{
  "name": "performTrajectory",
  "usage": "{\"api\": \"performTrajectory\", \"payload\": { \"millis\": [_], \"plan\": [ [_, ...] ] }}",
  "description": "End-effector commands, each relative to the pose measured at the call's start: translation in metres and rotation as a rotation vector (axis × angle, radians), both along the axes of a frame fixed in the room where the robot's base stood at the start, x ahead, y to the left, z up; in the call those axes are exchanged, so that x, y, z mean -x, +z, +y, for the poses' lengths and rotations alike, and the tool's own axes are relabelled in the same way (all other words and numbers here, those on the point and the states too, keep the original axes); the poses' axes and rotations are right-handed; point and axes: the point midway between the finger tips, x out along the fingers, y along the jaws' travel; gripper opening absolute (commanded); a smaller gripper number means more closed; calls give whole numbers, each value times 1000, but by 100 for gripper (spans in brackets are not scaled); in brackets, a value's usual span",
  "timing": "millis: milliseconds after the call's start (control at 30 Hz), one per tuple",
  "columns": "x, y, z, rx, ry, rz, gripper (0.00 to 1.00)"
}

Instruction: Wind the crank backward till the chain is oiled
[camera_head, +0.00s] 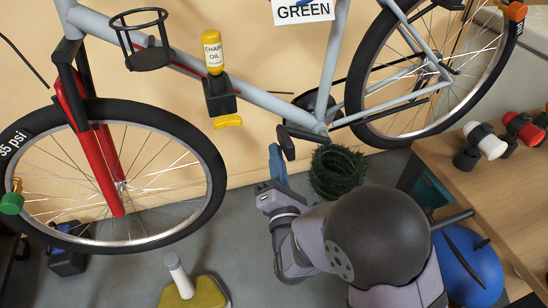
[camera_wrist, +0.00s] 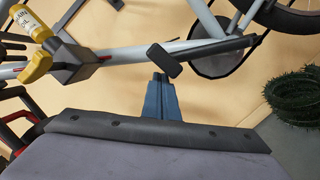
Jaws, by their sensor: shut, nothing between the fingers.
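The bike's crank arm (camera_head: 304,132) runs left to a black pedal (camera_head: 287,143) at the bottom of the frame. The wrist view shows the crank arm (camera_wrist: 215,47), pedal (camera_wrist: 164,60) and dark chainring (camera_wrist: 222,62). A yellow chain oil bottle (camera_head: 212,54) with a white label sits on a black holder (camera_head: 219,96) on the down tube, with a yellow piece (camera_head: 228,121) below. My gripper (camera_head: 275,150) has blue fingers, shut and empty, just below and left of the pedal. In the wrist view the fingertips (camera_wrist: 162,77) appear just below the pedal; contact is unclear.
A coiled green thing (camera_head: 338,172) lies on the floor right of my gripper. The front wheel (camera_head: 107,178) is left, the rear wheel (camera_head: 440,70) upper right. A wooden bench (camera_head: 480,195) stands right. A yellow-green object (camera_head: 194,292) is on the floor.

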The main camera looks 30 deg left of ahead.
Motion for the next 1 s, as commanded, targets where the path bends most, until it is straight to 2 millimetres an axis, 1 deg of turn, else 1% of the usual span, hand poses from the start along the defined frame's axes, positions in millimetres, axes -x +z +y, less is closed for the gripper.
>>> {"api": "performTrajectory", "payload": {
  "millis": [267, 467, 767, 1000],
  "plan": [
    [0, 3, 0, -6, -1, 5, 0],
    [-3, 16, -3, -45, -2, 41, 0],
    [-17, 53, -17, -185, -5, 182, 0],
    [-37, 84, -37, -346, -7, 340, 0]
  ]
}}
